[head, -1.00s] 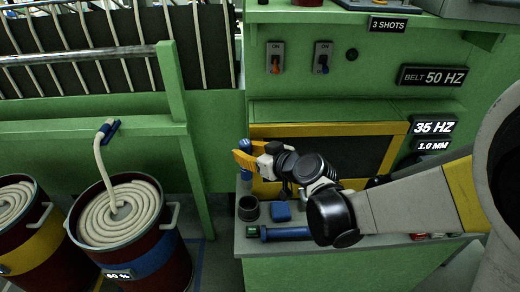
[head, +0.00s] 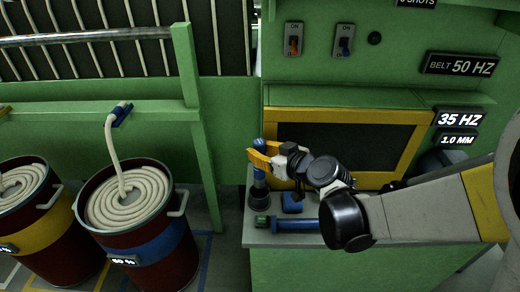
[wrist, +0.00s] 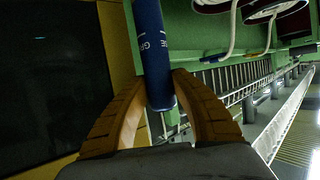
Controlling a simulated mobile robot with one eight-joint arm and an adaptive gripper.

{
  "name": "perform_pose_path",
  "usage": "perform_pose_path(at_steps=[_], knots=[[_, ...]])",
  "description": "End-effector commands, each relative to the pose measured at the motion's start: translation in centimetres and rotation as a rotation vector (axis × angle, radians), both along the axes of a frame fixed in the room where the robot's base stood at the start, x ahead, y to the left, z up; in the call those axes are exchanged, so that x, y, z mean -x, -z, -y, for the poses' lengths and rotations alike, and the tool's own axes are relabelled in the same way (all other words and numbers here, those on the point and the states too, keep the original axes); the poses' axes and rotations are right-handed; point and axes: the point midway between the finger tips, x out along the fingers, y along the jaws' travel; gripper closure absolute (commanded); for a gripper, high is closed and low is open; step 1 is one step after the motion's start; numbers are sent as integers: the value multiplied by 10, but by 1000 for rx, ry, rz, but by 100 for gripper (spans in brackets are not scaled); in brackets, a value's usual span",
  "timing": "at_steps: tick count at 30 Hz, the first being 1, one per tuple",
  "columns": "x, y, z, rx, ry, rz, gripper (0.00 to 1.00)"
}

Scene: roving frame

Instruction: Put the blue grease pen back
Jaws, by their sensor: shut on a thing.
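The blue grease pen (head: 259,178) is upright in my gripper (head: 260,159), whose yellow fingers are shut on it. In the wrist view the blue pen (wrist: 152,50) shows part of its white lettering between the two fingers (wrist: 158,112). A dark round cup (head: 259,198) stands on the green bench top below the pen. In the head view the pen's lower end meets the cup's opening; I cannot tell whether it is inside or just above.
A blue block (head: 292,203) and a blue cylinder with a green end (head: 295,225) lie beside the cup. A yellow-framed dark panel (head: 415,150) stands close behind my gripper. Barrels with coiled pale rope (head: 130,198) stand on the floor at left.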

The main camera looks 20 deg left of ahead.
Motion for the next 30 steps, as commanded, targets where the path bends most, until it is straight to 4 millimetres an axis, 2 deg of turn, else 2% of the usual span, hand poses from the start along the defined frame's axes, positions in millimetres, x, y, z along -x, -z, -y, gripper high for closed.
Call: perform_pose_path(at_steps=[1,3,18,30], knots=[[0,10,0,0,0,0,100],[0,18,0,0,0,0,100],[0,69,0,0,0,0,100],[0,72,0,0,0,0,100]])
